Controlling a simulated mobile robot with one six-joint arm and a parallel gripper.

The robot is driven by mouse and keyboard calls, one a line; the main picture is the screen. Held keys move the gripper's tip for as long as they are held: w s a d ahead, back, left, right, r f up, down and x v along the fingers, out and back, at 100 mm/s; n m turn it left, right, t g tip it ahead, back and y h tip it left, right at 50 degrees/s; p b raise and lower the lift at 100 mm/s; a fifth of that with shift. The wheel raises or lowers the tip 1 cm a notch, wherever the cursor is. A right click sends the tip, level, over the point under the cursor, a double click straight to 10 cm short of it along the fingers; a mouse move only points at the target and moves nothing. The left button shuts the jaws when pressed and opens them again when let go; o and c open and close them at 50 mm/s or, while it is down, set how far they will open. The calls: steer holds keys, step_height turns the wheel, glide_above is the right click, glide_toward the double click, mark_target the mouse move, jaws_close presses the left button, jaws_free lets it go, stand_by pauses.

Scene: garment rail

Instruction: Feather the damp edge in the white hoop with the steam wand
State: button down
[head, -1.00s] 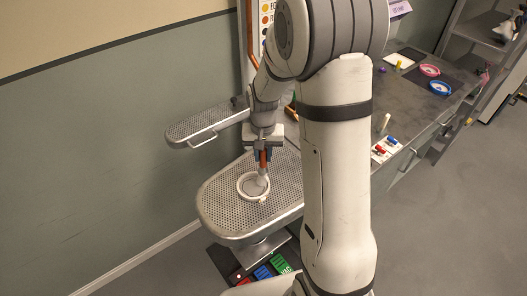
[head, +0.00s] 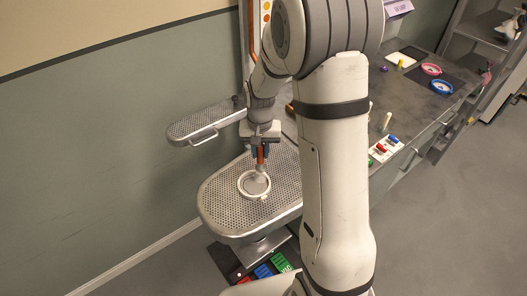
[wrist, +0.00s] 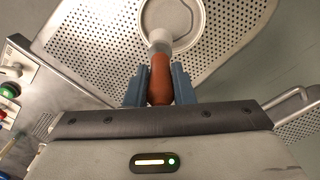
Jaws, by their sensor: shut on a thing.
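The white hoop (head: 243,191) lies on the perforated metal board in the head view, with greyish cloth inside it. In the wrist view the hoop (wrist: 143,12) is partly cut off at the top edge. The steam wand has a brown-orange handle (wrist: 161,78) and a pale head (wrist: 159,40). My gripper (wrist: 157,88) is shut on the handle, with a blue finger on each side. The wand's head is over the hoop's inside, near its rim; I cannot tell whether it touches the cloth. A damp edge cannot be made out clearly.
The perforated board (head: 222,212) has bare room around the hoop. A smaller sleeve board (head: 190,124) stands behind left. A dark counter (head: 415,105) at right carries a pink hoop (head: 431,69) and a blue hoop (head: 441,87). Red, blue and green pedals (head: 264,271) are below.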

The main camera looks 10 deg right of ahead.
steer(key=shift+w+a, duration=0.4)
steer(key=shift+a, duration=0.05)
steer(key=a, duration=0.4)
steer(key=shift+s+a, duration=0.25)
steer(key=shift+a, duration=0.15)
stand_by(0.5)
steer(key=shift+s, duration=0.1)
steer(key=shift+s+a+b, duration=0.25)
steer(key=shift+s+a, duration=0.05)
steer(key=shift+s, duration=0.2)
steer(key=shift+s+a+b, duration=0.2)
steer(key=shift+s+a, duration=0.1)
steer(key=shift+s, duration=0.2)
